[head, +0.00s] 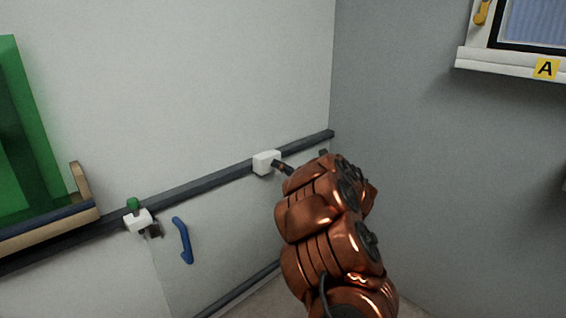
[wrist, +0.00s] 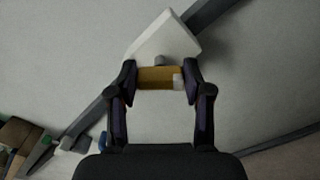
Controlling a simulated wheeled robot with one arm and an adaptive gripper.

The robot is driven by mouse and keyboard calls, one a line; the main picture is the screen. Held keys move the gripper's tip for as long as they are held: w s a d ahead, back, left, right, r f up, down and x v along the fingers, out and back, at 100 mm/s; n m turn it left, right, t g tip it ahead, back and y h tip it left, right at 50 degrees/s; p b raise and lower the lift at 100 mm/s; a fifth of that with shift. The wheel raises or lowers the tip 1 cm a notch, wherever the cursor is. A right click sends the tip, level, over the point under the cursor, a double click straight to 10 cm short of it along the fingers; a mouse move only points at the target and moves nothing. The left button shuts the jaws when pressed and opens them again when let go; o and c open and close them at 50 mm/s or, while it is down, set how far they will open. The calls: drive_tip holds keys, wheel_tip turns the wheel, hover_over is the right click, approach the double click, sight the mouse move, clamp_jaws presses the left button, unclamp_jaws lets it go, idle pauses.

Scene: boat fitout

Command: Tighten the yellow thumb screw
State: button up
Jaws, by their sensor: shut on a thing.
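The yellow thumb screw (wrist: 155,77) shows in the wrist view between my two fingertips, with a pale patch near its right end. My gripper (wrist: 161,83) is shut on it, one finger at each end. Just beyond it, a short grey stem meets a white block (wrist: 165,38) on the dark rail. In the head view the white block (head: 266,162) sits on the rail near the corner. My gripper (head: 282,167) reaches it from the right. The screw is hidden in the head view by my gripper and arm.
The dark rail (head: 205,185) runs along the white wall. Left on it is another white block (head: 138,221) with a green knob (head: 133,203). A blue handle (head: 183,240) is on the panel below. A green panel (head: 30,150) stands far left. A ledge with an A label (head: 545,69) is upper right.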

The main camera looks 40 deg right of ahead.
drive_tip(key=m+p, duration=0.4)
drive_tip(key=shift+r+m, duration=0.15)
drive_tip(key=shift+m, duration=0.15)
drive_tip(key=m+p, duration=0.2)
drive_tip(key=shift+m, duration=0.4)
drive_tip(key=m+p, duration=0.6)
drive_tip(key=shift+f, duration=0.2)
drive_tip(key=m+p, duration=0.6)
drive_tip(key=m, duration=0.1)
drive_tip(key=shift+a+f+m, duration=0.15)
drive_tip(key=shift+f+m, duration=0.05)
drive_tip(key=shift+m, duration=0.1)
drive_tip(key=m+p, duration=0.3)
drive_tip(key=m, duration=0.1)
drive_tip(key=shift+f+p, duration=0.15)
drive_tip(key=shift+p, duration=0.25)
drive_tip(key=shift+a+m+p, duration=0.1)
drive_tip(key=shift+m+p, duration=0.25)
drive_tip(key=shift+m, duration=0.35)
drive_tip(key=shift+f, duration=0.15)
